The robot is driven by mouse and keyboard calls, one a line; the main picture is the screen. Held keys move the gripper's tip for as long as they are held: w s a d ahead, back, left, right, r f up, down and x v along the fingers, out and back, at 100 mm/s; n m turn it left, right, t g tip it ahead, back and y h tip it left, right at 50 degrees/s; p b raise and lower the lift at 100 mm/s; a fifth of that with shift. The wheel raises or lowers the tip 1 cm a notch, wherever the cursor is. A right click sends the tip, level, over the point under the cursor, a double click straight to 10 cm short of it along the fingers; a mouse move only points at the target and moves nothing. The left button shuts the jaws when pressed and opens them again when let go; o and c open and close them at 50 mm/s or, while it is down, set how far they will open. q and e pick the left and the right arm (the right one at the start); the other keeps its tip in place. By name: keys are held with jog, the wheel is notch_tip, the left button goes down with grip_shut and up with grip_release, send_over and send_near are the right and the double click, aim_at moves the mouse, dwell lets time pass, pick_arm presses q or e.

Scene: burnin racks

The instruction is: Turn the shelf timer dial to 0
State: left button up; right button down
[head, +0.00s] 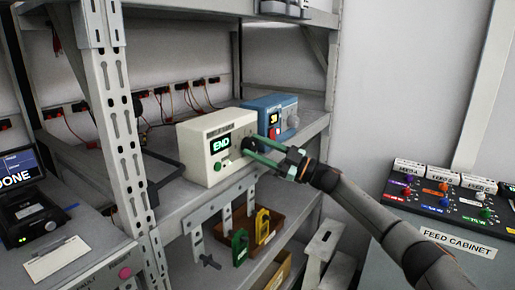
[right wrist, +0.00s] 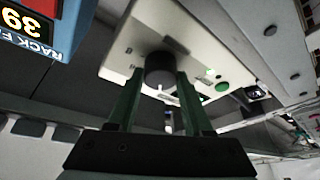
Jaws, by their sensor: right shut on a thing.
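The shelf timer is a cream box (head: 195,160) on the middle shelf, with a lit green display (head: 221,144) reading END. Its front also has a green button (head: 217,166). My right gripper (head: 250,147) reaches in from the right, with its green fingers at the right part of the timer's front. In the right wrist view, the gripper (right wrist: 157,80) is shut on the dark round dial (right wrist: 160,67), one finger on each side. The dial's mark and setting cannot be read. My left gripper is not in view.
A blue box (head: 262,106) with a small display stands close behind the timer. A metal rack post (head: 118,130) rises at left. Below are a green tag (head: 240,246) and a yellow tag (head: 262,226). The feed cabinet (head: 457,243) stands at right.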

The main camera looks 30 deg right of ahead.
jog(key=n+g, duration=0.1)
jog(key=n, duration=0.2)
jog(key=n+g, duration=0.1)
jog(key=n, duration=0.1)
jog(key=shift+r+n+y, duration=0.15)
jog(key=shift+n+y, duration=0.15)
jog(key=shift+n, duration=0.1)
jog(key=n+g+p, duration=0.1)
jog(key=n+g, duration=0.1)
jog(key=n, duration=0.2)
jog(key=shift+n, duration=0.4)
jog(key=shift+c, duration=1.5)
grip_release()
